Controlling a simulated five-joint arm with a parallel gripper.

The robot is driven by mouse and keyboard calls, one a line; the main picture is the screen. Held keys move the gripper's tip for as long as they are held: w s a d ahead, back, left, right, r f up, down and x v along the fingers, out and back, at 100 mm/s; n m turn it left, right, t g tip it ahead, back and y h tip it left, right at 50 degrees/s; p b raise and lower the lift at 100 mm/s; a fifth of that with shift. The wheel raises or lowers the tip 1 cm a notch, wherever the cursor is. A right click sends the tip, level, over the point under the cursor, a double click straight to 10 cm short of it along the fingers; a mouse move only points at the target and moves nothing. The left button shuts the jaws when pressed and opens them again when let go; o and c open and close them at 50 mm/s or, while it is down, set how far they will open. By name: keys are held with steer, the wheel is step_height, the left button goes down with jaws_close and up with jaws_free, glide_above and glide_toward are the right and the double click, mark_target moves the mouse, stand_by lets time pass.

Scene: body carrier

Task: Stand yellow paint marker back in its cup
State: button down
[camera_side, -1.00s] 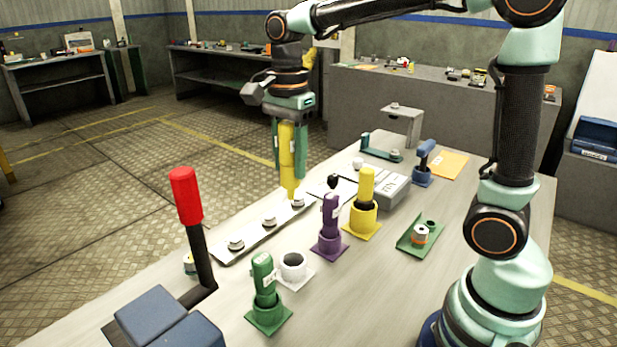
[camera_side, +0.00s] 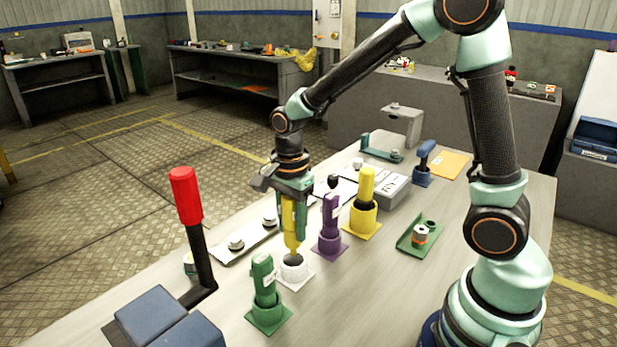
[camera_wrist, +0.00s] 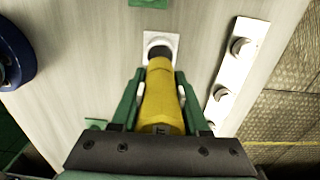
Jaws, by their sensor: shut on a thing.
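The yellow paint marker (camera_side: 290,222) hangs upright, narrow end down, between the fingers of my gripper (camera_side: 293,232), which is shut on it. The wrist view also shows the marker (camera_wrist: 161,108) between the green fingers (camera_wrist: 160,88). Its narrow end is over the mouth of a white cup (camera_side: 297,273) on a square base. The wrist view shows the cup's white base (camera_wrist: 174,40) around the marker's far end. I cannot tell whether the tip is inside the cup or just above it.
A yellow cup (camera_side: 362,218) holds another yellow item. A purple cup (camera_side: 328,246) with its item stands close right of my gripper, and a green one (camera_side: 268,313) in front. A red-handled lever (camera_side: 186,196) rises at left. A strip with knobs (camera_side: 247,240) lies behind.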

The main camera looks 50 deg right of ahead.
mark_target(292, 201)
steer(key=shift+f, duration=2.75)
steer(key=shift+f, duration=0.2)
steer(key=shift+c, duration=2)
jaws_free()
step_height(292, 201, up, 11)
steer(key=shift+s+r, duration=0.1)
steer(key=shift+r, duration=0.55)
steer(key=s+d+r+n+t, duration=0.2)
steer(key=s+r+n+t, duration=0.3)
steer(key=n, duration=1.3)
steer(key=s+r, duration=0.2)
steer(key=s, duration=0.1)
steer(key=shift+s+d+t, duration=0.15)
steer(key=shift+d+t, duration=0.1)
steer(key=shift+t, duration=0.05)
